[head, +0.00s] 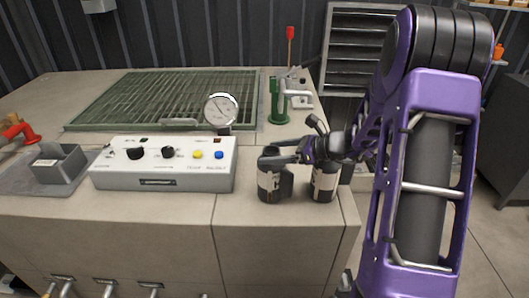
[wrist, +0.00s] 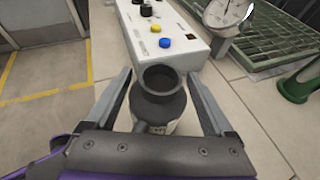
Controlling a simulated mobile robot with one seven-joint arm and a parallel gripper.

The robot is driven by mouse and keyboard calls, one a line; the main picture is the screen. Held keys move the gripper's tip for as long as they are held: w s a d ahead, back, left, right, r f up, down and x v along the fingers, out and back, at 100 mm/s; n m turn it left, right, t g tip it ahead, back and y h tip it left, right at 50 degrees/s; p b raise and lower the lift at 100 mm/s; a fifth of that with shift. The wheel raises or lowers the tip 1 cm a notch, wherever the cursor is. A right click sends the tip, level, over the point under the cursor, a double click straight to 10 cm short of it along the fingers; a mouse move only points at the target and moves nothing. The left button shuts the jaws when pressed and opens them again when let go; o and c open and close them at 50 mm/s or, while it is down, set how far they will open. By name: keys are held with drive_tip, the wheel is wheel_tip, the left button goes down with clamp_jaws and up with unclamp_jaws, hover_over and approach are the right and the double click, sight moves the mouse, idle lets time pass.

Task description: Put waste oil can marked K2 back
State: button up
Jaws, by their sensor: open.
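Two dark cans with pale labels stand at the front right of the worktop in the head view: a left can (head: 269,188) and a right can (head: 323,186). The label marks are too small to read, so I cannot tell which is K2. My gripper (head: 270,155) reaches leftward over the left can; my wrist is above the right one. In the wrist view, one can (wrist: 160,105) with a round dark mouth sits between the two spread fingers of my gripper (wrist: 159,76). The fingers are open, with gaps on both sides. Its lower part is hidden by my gripper body.
A white control box (head: 165,165) with knobs and buttons stands left of the cans. Behind are a pressure gauge (head: 222,110), a green grating (head: 160,98) and a green stand (head: 278,103). A grey tray (head: 57,165) lies far left. The worktop's front edge is close to the cans.

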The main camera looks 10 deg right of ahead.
drive_tip(key=v, duration=0.8)
drive_tip(key=shift+d, duration=0.2)
drive_tip(key=shift+r, duration=0.1)
